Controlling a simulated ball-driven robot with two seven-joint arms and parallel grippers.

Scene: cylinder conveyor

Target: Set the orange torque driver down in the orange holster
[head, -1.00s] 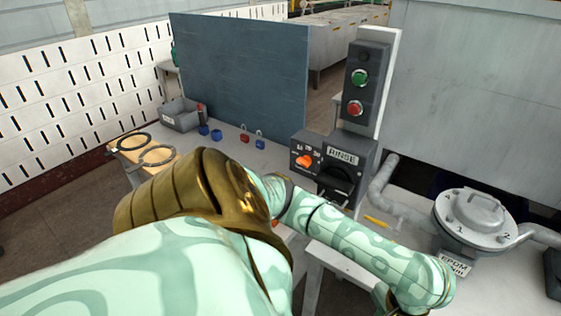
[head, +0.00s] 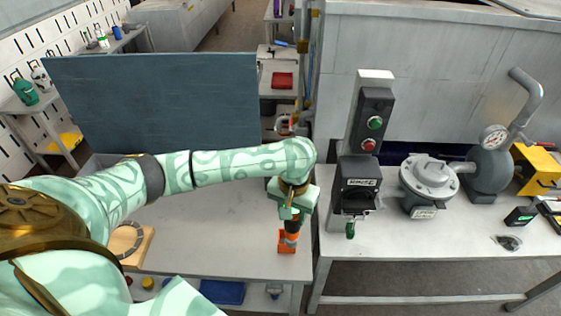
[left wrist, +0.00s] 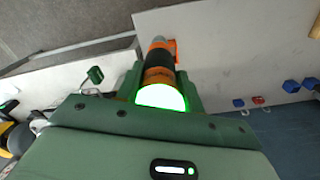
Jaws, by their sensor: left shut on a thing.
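My left gripper (head: 290,212) is at the right end of the left bench, pointing down. It is shut on the torque driver (head: 292,226), which has a dark body and orange bands and stands roughly upright. The orange holster (head: 285,243) is directly below, at the bench's front right corner. In the left wrist view the driver (left wrist: 159,62) runs away from between the fingers (left wrist: 160,88), its lit green end nearest. Its grey tip overlaps the orange holster (left wrist: 171,45); I cannot tell whether it is inside. My right gripper is not in view.
The left bench (head: 215,215) is mostly clear. A narrow gap parts it from the right bench (head: 400,240). There, a black control box (head: 360,180) stands close to my gripper, with a round grey valve (head: 430,178) beside it. A blue-grey panel (head: 155,105) stands behind the left bench.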

